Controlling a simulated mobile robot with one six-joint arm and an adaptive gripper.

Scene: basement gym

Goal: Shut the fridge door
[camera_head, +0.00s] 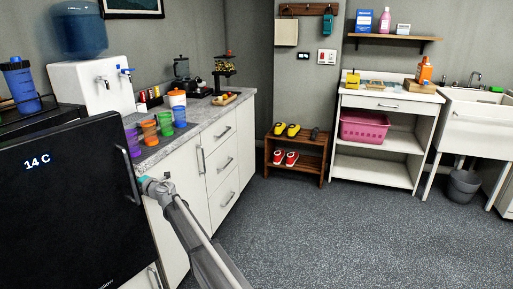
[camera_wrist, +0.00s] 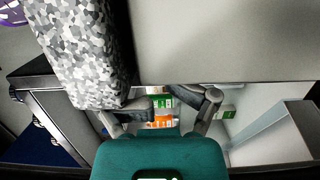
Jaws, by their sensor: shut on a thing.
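The black fridge door (camera_head: 65,205) fills the lower left of the head view, its front showing a "14 C" display. A slim upright metal handle (camera_head: 130,170) runs near its right edge. My gripper (camera_head: 145,184) is at the handle's lower part and is shut on it, though the contact is hard to see. In the wrist view the fingers of my gripper (camera_wrist: 180,108) frame small green and orange packages (camera_wrist: 162,112) beyond them. How far the door stands from the fridge body is hidden in the head view.
A speckled counter (camera_head: 195,125) with colored cups (camera_head: 150,130) and white drawers (camera_head: 222,165) stands right beside the door. A white dispenser (camera_head: 95,90) is behind it. A wooden shoe rack (camera_head: 296,155) is farther back. The grey floor (camera_head: 340,235) at right is clear.

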